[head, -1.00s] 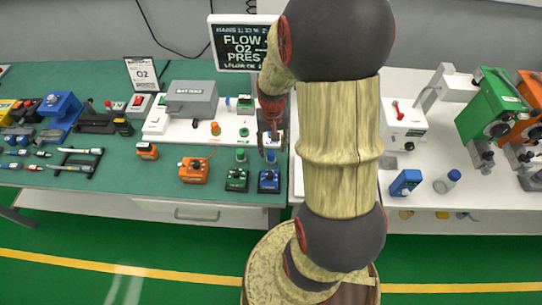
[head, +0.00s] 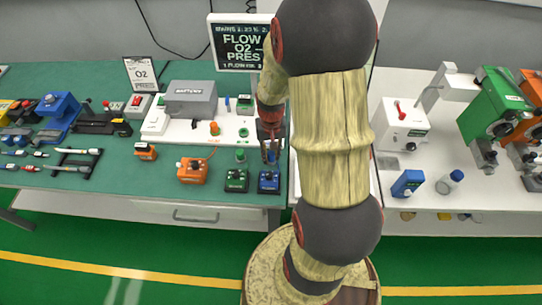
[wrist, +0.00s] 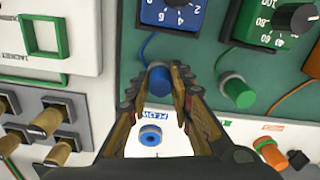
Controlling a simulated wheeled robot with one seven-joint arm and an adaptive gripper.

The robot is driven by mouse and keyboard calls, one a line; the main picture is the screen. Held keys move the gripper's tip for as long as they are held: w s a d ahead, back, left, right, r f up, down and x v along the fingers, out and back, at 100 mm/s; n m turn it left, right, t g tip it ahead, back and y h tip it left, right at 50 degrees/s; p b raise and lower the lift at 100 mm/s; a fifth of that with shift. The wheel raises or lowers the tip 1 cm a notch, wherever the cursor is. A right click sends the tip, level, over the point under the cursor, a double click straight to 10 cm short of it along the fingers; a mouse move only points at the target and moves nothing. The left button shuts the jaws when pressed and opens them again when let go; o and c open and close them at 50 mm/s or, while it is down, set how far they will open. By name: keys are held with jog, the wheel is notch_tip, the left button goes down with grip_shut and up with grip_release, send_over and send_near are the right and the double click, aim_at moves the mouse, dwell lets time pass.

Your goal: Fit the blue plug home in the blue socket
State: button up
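The blue plug (wrist: 158,79) stands upright on the green mat between my fingers, in front of the blue box (wrist: 170,15). A blue cable shows behind it. The plug also shows in the head view (head: 272,157). My gripper (wrist: 160,88) reaches down with one finger on each side of the plug. The fingers look very close to it, but I cannot tell whether they press on it. The blue socket (wrist: 151,135) is a blue ring with a dark hole on the white panel, seen between the fingers nearer the palm. My arm hides it in the head view.
A green plug (wrist: 238,92) stands close to the right in the wrist view, before a green box (wrist: 275,22). Brass posts (wrist: 47,120) stand to the left.

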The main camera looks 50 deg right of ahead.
grip_shut()
jog(key=shift+r, duration=0.15)
jog(key=shift+r, duration=0.3)
notch_tip(320, 180, up, 2)
jog(key=shift+r+p, duration=0.1)
jog(key=shift+p, duration=0.6)
jog(key=s+a+r+p, duration=0.1)
jog(key=s+r+p, duration=0.3)
jog(key=s+r, duration=0.8)
jog(key=n+p, duration=0.1)
send_near(271, 153)
jog(key=s+d+f, duration=0.1)
jog(key=d+f, duration=0.1)
jog(key=d, duration=0.1)
jog(key=w+d+r+m, duration=0.1)
jog(key=w+d, duration=0.4)
jog(key=w, duration=0.2)
jog(key=shift+w+r, duration=0.25)
jog(key=shift+w, duration=0.15)
